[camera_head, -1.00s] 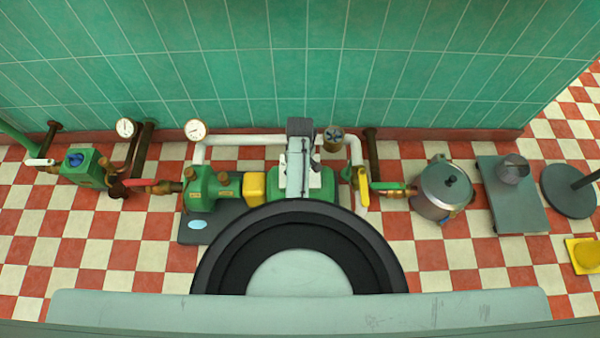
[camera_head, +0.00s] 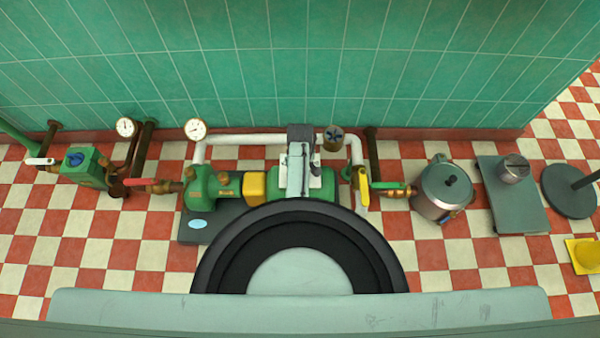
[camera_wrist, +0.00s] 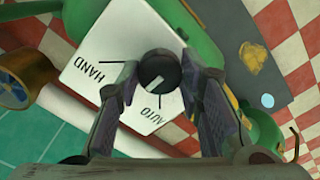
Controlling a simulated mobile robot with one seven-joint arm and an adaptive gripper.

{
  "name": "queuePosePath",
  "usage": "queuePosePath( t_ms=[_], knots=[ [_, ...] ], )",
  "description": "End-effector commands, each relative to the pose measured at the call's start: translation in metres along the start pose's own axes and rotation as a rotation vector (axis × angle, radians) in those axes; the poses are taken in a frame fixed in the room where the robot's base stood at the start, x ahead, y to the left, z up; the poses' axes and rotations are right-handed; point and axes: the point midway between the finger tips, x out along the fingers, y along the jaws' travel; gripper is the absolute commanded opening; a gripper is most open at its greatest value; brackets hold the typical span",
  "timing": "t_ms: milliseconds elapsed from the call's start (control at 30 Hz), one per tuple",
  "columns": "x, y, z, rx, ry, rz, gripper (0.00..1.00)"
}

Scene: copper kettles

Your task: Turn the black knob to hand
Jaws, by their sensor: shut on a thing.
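The black knob (camera_wrist: 160,71) stands on a white plate (camera_wrist: 92,45) lettered HAND and AUTO, in the wrist view. Its white pointer line faces down-left in that picture, between the HAND and AUTO tick marks. My gripper (camera_wrist: 161,73) has one finger on each side of the knob and is shut on it. In the head view the plate (camera_head: 315,181) is on the green pump (camera_head: 264,192), partly covered by my wrist. The knob cannot be made out clearly there.
White pipework (camera_head: 262,140) runs behind the pump. A yellow-handled valve (camera_head: 363,188) and a metal pot (camera_head: 443,190) stand to the right. Two gauges (camera_head: 195,129) and a green box with a blue knob (camera_head: 80,163) are left. Open checkered floor lies in front.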

Motion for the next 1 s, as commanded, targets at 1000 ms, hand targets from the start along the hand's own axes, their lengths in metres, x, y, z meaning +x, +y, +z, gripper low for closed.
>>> queuePosePath(
  t_ms=[1000],
  knots=[
    [-0.0027, -0.0004, 0.0002, 0.318, -0.002, -0.002, 0.06]
  ],
)
